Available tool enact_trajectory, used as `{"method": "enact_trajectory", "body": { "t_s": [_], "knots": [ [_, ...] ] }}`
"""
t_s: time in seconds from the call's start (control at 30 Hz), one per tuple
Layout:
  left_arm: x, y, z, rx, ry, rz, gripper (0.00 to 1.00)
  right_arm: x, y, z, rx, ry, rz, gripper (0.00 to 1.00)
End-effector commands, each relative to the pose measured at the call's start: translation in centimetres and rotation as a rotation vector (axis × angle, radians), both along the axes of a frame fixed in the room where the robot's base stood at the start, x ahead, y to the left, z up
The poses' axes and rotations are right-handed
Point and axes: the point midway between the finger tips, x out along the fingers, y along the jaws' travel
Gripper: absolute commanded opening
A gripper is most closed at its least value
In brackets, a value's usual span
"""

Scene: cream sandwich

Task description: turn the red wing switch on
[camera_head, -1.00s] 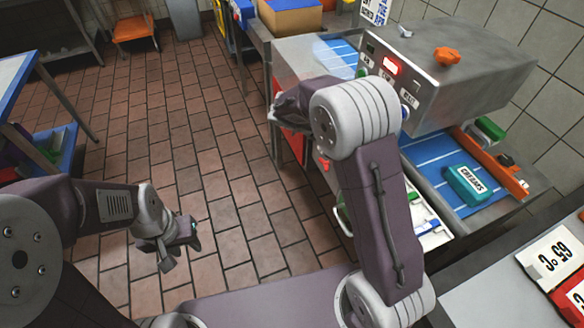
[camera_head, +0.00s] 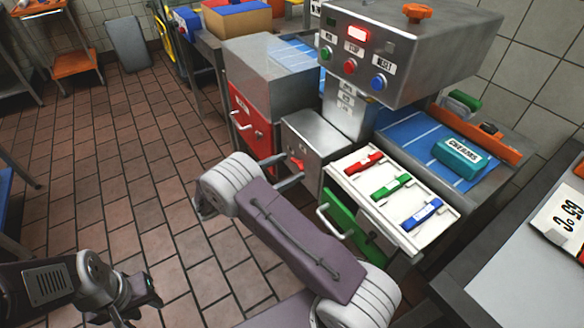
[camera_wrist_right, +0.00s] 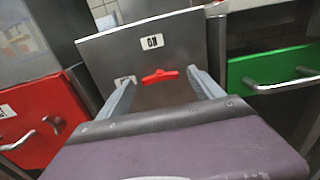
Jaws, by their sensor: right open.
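The red wing switch (camera_head: 297,163) is on the front of a small grey metal box (camera_head: 322,133). In the right wrist view the switch (camera_wrist_right: 160,75) lies roughly level, beside the OFF label (camera_wrist_right: 124,81) and below the ON label (camera_wrist_right: 152,42). My right gripper (camera_head: 291,168) is open, with a finger on each side of the switch. In the wrist view the gripper (camera_wrist_right: 160,73) frames the switch, and I cannot tell whether the fingers touch it. My left gripper (camera_head: 140,299) hangs at the lower left, away from the box; its jaw opening is unclear.
A red drawer (camera_head: 250,118) is left of the box and a green drawer (camera_head: 342,218) is right of it, both with protruding handles.

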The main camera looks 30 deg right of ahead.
Motion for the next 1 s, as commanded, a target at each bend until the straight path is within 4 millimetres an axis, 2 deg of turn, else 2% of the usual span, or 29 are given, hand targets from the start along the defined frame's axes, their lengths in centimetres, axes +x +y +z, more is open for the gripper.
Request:
{"method": "enact_trajectory", "body": {
  "t_s": [0.13,0.4,0.47,0.63,1.0],
  "knots": [
    [0.0,0.0,-0.3,0.000,0.000,0.000,0.36,0.1,-1.6,-0.1,-0.001,0.000,-0.001,0.76],
    [0.0,0.0,-0.3,0.000,0.000,0.000,0.36,0.1,-1.9,0.0,0.000,0.000,0.000,0.76],
    [0.0,0.0,-0.3,0.000,0.000,0.000,0.36,0.1,-1.9,0.0,0.000,0.000,0.000,0.62],
    [0.0,0.0,-0.3,0.000,0.000,0.000,0.36,0.1,-1.8,0.0,0.000,0.000,0.000,0.15],
    [0.0,0.0,-0.2,0.000,0.000,0.000,0.36,0.1,-1.8,0.0,0.005,-0.069,0.000,0.14]
  ]
}}
